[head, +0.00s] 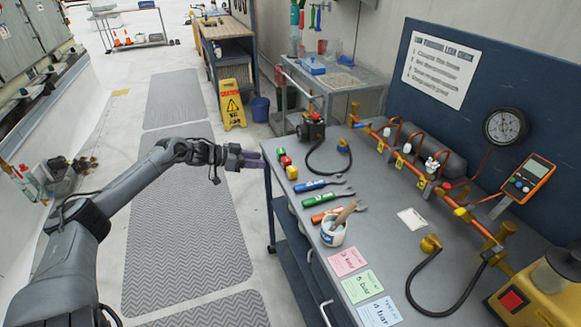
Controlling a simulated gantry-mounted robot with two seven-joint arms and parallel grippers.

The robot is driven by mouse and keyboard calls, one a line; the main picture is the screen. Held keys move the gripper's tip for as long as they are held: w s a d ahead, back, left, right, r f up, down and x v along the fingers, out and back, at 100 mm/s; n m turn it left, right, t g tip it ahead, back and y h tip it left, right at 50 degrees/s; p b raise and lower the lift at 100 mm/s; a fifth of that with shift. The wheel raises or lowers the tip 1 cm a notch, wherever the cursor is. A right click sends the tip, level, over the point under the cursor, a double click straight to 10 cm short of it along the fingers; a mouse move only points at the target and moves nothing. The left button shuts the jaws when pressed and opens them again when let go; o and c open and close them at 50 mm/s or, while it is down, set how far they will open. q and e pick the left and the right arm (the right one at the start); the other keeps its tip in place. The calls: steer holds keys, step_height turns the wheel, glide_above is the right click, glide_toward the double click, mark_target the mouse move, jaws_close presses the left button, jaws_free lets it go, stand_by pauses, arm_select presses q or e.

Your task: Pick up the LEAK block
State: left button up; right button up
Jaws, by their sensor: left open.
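My left gripper (262,160) reaches in from the left with purple fingers. It is open and empty, beside the bench edge, just left of the blocks and apart from them. My right gripper is not in view.
A black hose (325,165) curves behind the blocks. Copper piping with a gauge (505,126) fills the right side. A yellow caution sign (231,105) stands on the floor.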

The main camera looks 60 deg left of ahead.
mark_target(282, 161)
arm_select(q)
steer(key=b+x, duration=0.2)
steer(key=x, duration=0.2)
steer(key=shift+w+d, duration=0.1)
steer(key=shift+w, duration=0.15)
steer(key=shift+w+d+f+b, duration=0.1)
steer(key=shift+w+b, duration=0.3)
steer(key=shift+b, duration=0.3)
steer(key=shift+b+x, duration=1.1)
steer(key=shift+b, duration=0.05)
steer(key=shift+r+b+x, duration=0.2)
steer(key=shift+b+x, duration=0.2)
steer(key=shift+x, duration=0.75)
steer(key=shift+w+d, duration=0.1)
steer(key=c, duration=0.7)
